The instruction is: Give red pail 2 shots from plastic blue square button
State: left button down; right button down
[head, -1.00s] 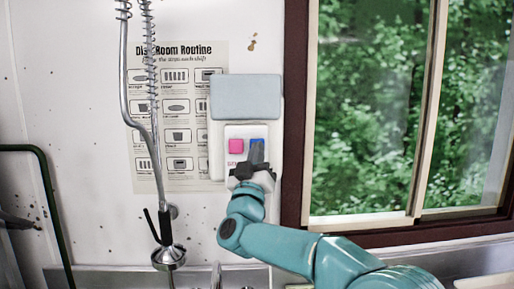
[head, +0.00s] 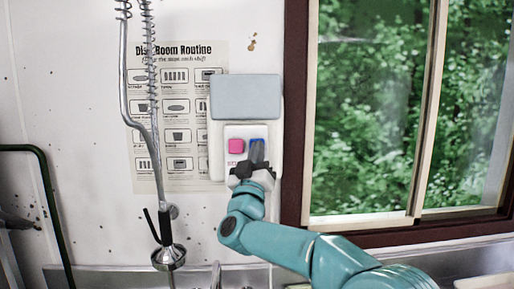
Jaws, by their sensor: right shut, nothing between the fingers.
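A wall dispenser (head: 245,97) with a grey upper box and a white lower panel hangs left of the window. I cannot tell whether the fingertips touch the button. The red pail is not in view. My left gripper is not in view.
A hanging spray hose (head: 154,110) with a spray head (head: 168,256) is left of the dispenser. A paper poster (head: 180,180) is on the wall behind it. A dark-framed window (head: 295,120) is on the right. A metal edge runs along the bottom.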

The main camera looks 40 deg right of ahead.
jog(key=shift+s+r, duration=0.1)
jog(key=shift+w+d, duration=0.45)
jog(key=shift+w, duration=0.2)
dwell(1.1)
jog(key=shift+s+a+b, duration=0.75)
jog(key=shift+s+b, duration=0.1)
jog(key=shift+s, duration=0.05)
